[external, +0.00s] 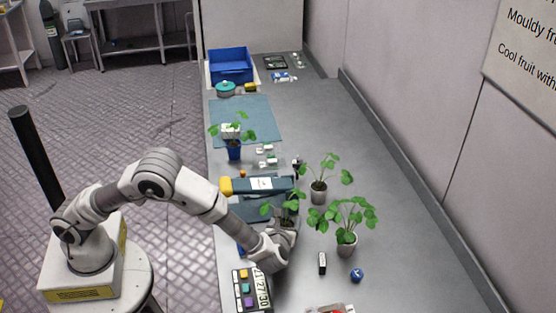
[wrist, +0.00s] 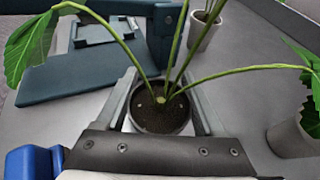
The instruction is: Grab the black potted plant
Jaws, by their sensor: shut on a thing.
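A potted plant (wrist: 160,118) with a dark rim, dark soil and green stems stands between the two fingers of my gripper (wrist: 162,98) in the wrist view. The fingers are shut on its pot, one on each side. In the external view its leaves (external: 290,205) rise above my gripper (external: 283,228), and the pot is mostly hidden by my wrist. I cannot tell whether the pot still touches the bench.
Two plants in grey pots stand to the right, one farther back (external: 318,192) and one nearer (external: 346,243). A plant in a blue pot (external: 234,152) stands behind.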

